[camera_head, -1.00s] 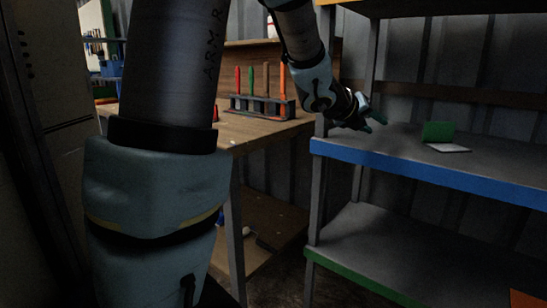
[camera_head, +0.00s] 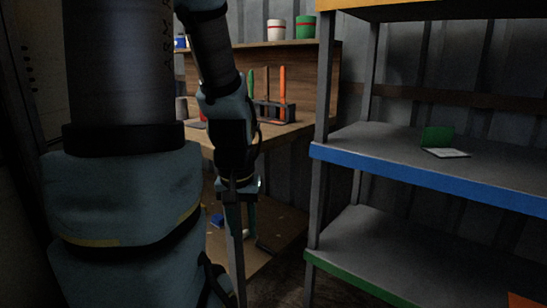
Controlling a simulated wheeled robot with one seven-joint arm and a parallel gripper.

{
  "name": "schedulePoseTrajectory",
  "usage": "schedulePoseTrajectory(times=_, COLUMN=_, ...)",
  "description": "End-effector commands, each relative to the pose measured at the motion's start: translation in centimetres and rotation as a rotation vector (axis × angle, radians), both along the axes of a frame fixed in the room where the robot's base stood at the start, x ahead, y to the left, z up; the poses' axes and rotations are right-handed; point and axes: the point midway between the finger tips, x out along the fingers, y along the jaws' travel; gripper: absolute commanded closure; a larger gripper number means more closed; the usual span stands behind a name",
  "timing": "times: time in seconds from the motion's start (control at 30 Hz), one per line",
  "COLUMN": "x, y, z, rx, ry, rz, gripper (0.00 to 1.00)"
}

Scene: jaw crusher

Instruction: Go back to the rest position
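My arm fills the left of the head view, with the forearm bent down in front of the workbench. My gripper (camera_head: 240,216) hangs pointing down below the bench top, left of the blue-edged shelf. Its two teal fingers look apart, with nothing visible between them. It is clear of the small green and white object (camera_head: 441,141), which stands on the blue-edged shelf (camera_head: 420,172) at the right.
The wooden workbench (camera_head: 275,131) holds a rack (camera_head: 275,112) of upright coloured-handled tools. A white cup (camera_head: 276,30) and a green cup (camera_head: 306,27) stand on the ledge above. The metal shelving has a lower green-edged level (camera_head: 350,276).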

Motion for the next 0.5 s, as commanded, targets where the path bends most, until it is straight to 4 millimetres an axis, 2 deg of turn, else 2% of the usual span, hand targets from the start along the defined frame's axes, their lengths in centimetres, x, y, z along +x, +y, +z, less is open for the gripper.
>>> schedulePoseTrajectory(times=0.03, x=0.0, y=0.0, z=2.2, rx=0.000, ry=-0.002, rz=-0.001, gripper=0.60)
schedulePoseTrajectory(times=0.27, x=0.1, y=0.0, z=7.6, rx=0.001, ry=-0.004, rz=-0.004, gripper=0.60)
schedulePoseTrajectory(times=0.5, x=0.1, y=0.0, z=15.0, rx=0.001, ry=-0.005, rz=-0.006, gripper=0.60)
